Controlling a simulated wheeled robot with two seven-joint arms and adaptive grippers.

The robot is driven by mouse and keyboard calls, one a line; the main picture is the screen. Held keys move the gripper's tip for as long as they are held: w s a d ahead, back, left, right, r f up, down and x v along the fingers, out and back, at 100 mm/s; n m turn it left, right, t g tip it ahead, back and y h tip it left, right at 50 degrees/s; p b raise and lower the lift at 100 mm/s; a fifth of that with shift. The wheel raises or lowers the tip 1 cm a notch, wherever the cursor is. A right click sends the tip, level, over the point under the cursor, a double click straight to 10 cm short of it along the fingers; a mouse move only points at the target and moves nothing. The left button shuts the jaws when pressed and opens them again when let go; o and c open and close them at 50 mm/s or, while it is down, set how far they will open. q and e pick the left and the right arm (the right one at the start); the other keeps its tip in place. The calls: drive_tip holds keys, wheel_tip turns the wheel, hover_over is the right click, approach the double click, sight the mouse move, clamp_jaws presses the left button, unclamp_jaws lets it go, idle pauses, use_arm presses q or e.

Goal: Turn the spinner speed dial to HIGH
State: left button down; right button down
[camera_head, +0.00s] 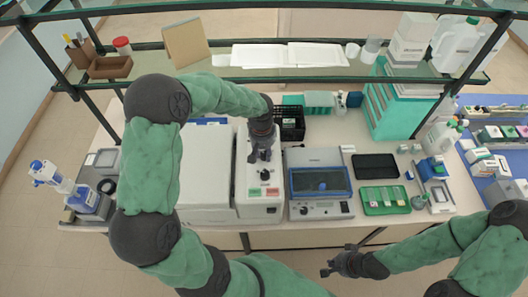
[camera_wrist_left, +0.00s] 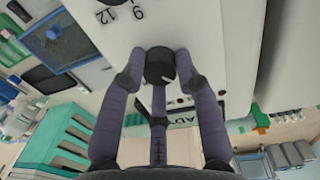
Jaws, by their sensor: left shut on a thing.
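A black round dial (camera_wrist_left: 160,66) with a white pointer mark sits on a white panel in the left wrist view. My left gripper (camera_wrist_left: 162,70) is shut on it, with a finger on either side. The numbers 9 and 12 show beyond the dial, and a partly hidden label reading "AD" is on the near side. In the head view, my left gripper (camera_head: 263,156) is over the top of a tall white machine (camera_head: 244,192) and hides most of the dial. My right gripper (camera_head: 328,268) is empty, off the table's front edge, with its fingers apart.
Red and green buttons (camera_head: 264,192) are on the white machine's front. A blue-lidded device (camera_head: 320,183) stands just to its right. Farther right are a dark tray (camera_head: 376,167) and a green tray (camera_head: 400,210). A shelf (camera_head: 300,72) runs above the table's back.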

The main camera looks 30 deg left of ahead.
use_arm(q)
drive_tip(key=shift+m, duration=0.4)
drive_tip(key=m, duration=0.2)
drive_tip(key=shift+f+m+b, duration=0.1)
drive_tip(key=shift+m+b, duration=0.3)
drive_tip(key=m, duration=0.4)
drive_tip(key=shift+m, duration=0.3)
drive_tip(key=m, duration=0.3)
drive_tip(key=shift+m+g, duration=0.3)
drive_tip(key=m, duration=0.4)
drive_tip(key=c, duration=0.9)
unclamp_jaws()
